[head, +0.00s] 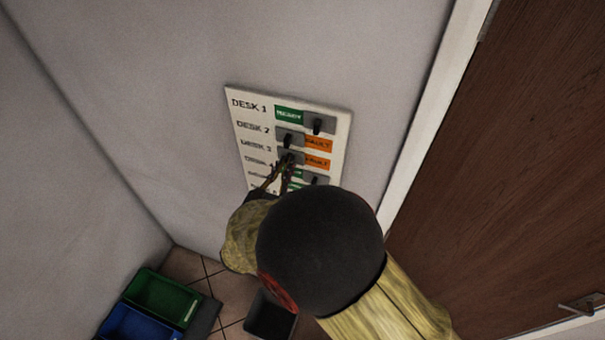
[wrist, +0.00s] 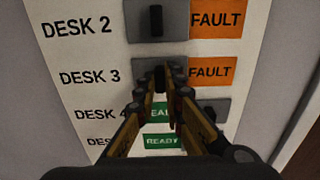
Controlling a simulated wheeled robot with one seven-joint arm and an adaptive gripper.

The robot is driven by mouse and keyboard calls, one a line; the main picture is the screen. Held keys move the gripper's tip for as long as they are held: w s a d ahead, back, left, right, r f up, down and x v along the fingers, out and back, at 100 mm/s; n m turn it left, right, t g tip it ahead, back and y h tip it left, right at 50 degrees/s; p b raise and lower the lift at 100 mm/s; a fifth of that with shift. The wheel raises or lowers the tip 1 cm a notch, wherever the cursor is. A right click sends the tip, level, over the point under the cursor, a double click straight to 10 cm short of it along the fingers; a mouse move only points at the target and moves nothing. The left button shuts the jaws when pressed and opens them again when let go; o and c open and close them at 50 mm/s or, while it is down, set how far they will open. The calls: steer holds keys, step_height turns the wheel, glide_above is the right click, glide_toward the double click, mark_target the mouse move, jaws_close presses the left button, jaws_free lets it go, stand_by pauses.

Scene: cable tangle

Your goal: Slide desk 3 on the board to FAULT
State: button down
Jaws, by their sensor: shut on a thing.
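The white board (head: 339,140) hangs on the grey wall with labelled desk rows. In the DESK 3 row, the grey slider (wrist: 143,66) sits at the left of its track. The orange FAULT panel (wrist: 212,73) shows uncovered to its right; it also shows in the head view (head: 318,163). My gripper (wrist: 161,76) is shut on the dark knob of this slider, and its fingertips hide most of the knob. In the head view, my gripper (head: 286,162) reaches the same row from below, and my arm covers the board's lower part.
The DESK 2 slider (wrist: 155,22) is just above, also at left with FAULT showing. The DESK 4 slider (wrist: 209,112) is just below at right, with READY showing. A brown door (head: 500,170) stands at right. Green (head: 160,296) and blue (head: 135,325) bins are at lower left.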

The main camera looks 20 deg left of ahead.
steer(key=shift+a+r, duration=0.1)
steer(key=shift+a, duration=0.1)
steer(key=c, duration=1.9)
jaws_free()
steer(key=shift+a, duration=0.1)
steer(key=s, duration=0.8)
steer(key=s+a, duration=0.1)
steer(key=s, duration=0.3)
